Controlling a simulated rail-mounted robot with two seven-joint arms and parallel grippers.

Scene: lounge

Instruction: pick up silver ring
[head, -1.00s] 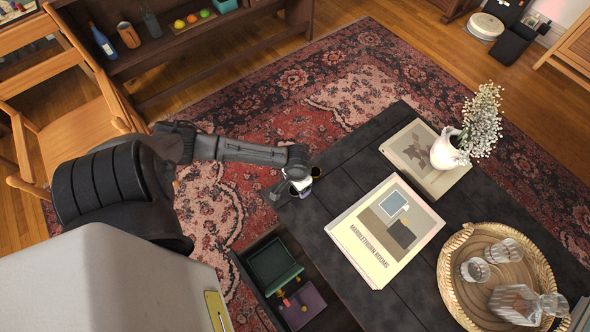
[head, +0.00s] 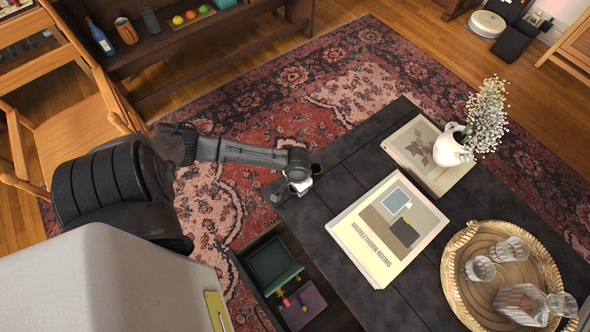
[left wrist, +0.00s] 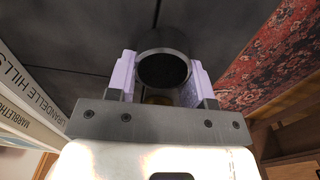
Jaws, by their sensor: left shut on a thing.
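In the left wrist view, a short dark grey metallic ring (left wrist: 163,41), which I take as the silver ring, sits between the two pale lilac fingers of my left gripper (left wrist: 158,78). Its round dark opening faces the camera. The fingers are shut on its sides. A small gold-brown patch (left wrist: 156,100) shows below it; I cannot tell what that is. My right gripper is out of view.
A stack of books (head: 388,229) lies right of the gripper. An open drawer (head: 245,283) with small boxes projects below the gripper.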

